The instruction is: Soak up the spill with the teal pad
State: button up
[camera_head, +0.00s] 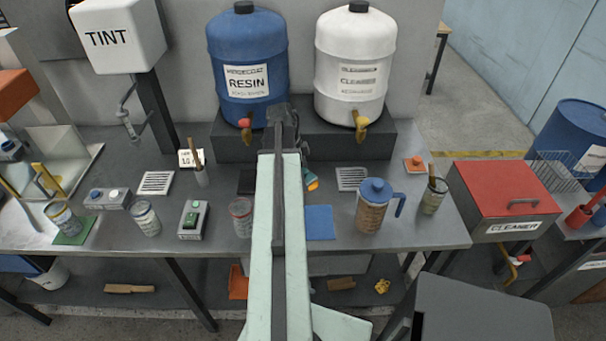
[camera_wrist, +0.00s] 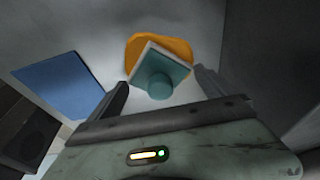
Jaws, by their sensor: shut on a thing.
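The teal pad (camera_wrist: 160,66) is a square pad with a round knob on top, seen in the wrist view between the fingers of my gripper (camera_wrist: 162,90). My gripper is shut on the teal pad. The orange spill (camera_wrist: 135,44) shows beyond and beside the pad, which covers part of it. I cannot tell whether the pad touches it. In the head view a small part of the orange spill (camera_head: 313,185) shows right of my arm, on the bench. My arm hides most of the pad and spill there.
A blue mat (camera_head: 320,222) lies on the grey bench (camera_head: 340,250) near the spill, also seen in the wrist view (camera_wrist: 60,83). A blue-lidded jug (camera_head: 372,212) stands to the right, a tin (camera_head: 240,212) to the left. The resin drum (camera_head: 248,95) and white drum (camera_head: 354,85) stand behind.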

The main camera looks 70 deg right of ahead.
jog(key=shift+f+b, duration=0.45)
jog(key=shift+f, duration=0.05)
dwell(3.8)
jog(key=shift+r, duration=0.1)
notch_tip(320, 180, up, 10)
jog(key=p, duration=1)
